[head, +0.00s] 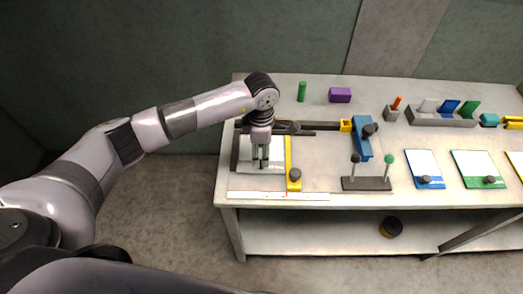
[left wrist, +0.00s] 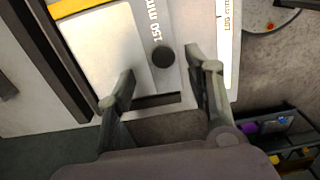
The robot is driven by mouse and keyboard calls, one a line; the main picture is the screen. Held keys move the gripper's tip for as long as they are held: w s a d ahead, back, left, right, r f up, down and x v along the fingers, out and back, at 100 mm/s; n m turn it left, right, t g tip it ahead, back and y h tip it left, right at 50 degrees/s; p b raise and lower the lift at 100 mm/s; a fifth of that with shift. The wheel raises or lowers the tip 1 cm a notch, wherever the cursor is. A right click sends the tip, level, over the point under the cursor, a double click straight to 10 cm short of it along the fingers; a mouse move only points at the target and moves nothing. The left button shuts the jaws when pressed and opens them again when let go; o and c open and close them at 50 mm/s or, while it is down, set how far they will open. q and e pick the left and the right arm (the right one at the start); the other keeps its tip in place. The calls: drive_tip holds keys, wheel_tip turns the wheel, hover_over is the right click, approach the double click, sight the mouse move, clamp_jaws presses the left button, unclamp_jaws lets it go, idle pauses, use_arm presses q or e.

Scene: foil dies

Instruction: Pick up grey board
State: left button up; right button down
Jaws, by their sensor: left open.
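The grey board lies flat at the left end of the workbench, with a pale sheet on it and a grey strip marked "150 mm", seen in the left wrist view (left wrist: 177,24). A dark round knob (left wrist: 163,57) stands on that strip. In the head view the board (head: 246,165) is partly covered by my gripper. My left gripper (head: 261,163) points down over it, open and empty. In the left wrist view its fingertips (left wrist: 160,66) are either side of the knob, apart from it. My right gripper is not in view.
A yellow bar (head: 290,160) with a dark knob borders the board on the right. A white ruler strip (head: 265,195) lies along the front edge. A dark stand with two pins (head: 366,184), a blue board (head: 425,182) and a green board (head: 479,182) are further right.

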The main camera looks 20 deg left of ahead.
sight(261, 162)
use_arm(q)
drive_tip(key=shift+s+f+p, duration=0.1)
drive_tip(key=shift+f+p, duration=0.4)
drive_tip(key=shift+f, duration=0.05)
wheel_tip(261, 162, down, 4)
drive_tip(key=shift+s+d+r+p, duration=0.1)
drive_tip(key=shift+s+r+p, duration=0.1)
drive_tip(key=shift+p, duration=0.7)
drive_tip(key=shift+w+f, duration=0.1)
drive_tip(key=shift+f, duration=0.35)
drive_tip(key=shift+c, duration=0.3)
clamp_jaws()
drive_tip(key=shift+r, duration=0.1)
